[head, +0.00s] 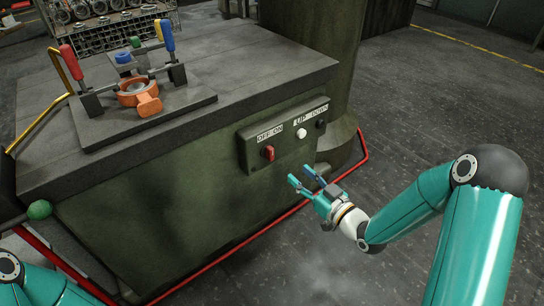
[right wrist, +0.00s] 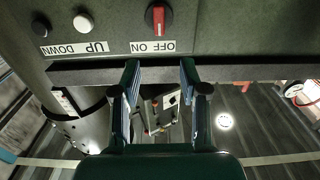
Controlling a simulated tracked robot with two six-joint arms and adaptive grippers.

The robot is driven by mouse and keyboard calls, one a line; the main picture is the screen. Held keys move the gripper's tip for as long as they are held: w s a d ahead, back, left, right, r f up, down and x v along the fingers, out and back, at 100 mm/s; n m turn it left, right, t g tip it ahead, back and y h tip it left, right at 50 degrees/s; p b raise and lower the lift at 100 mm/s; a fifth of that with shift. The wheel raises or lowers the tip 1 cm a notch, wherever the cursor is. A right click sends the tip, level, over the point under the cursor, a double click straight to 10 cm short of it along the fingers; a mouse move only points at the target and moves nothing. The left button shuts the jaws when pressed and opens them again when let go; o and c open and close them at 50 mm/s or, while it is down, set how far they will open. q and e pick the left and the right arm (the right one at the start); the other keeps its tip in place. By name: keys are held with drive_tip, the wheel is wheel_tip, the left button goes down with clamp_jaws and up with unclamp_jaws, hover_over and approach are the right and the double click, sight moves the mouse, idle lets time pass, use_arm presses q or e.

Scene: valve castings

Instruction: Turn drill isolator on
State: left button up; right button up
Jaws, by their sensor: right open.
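The drill isolator is a red rotary knob (head: 268,153) on a grey-green control box (head: 285,137) on the side of the machine table. It sits under an OFF ON label (head: 270,133). In the right wrist view, upside down, the red knob (right wrist: 157,18) shows its handle roughly upright; which setting it marks I cannot tell. My right gripper (head: 301,176) is open and empty, below and to the right of the knob, apart from the box. In the right wrist view its fingers (right wrist: 160,78) stand apart below the knob. My left gripper is out of view.
A white button (head: 301,133) and a black button (head: 320,124) sit right of the knob. An orange casting (head: 138,93) lies in a clamp fixture on the table top (head: 240,65). A red rail (head: 364,145) runs low around the machine. The floor to the right is clear.

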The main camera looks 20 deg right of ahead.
sight(272, 152)
drive_tip(key=b+x, duration=0.1)
drive_tip(key=x, duration=1)
drive_tip(key=shift+w+a, duration=0.1)
drive_tip(key=shift+w, duration=0.15)
drive_tip(key=shift+c, duration=0.2)
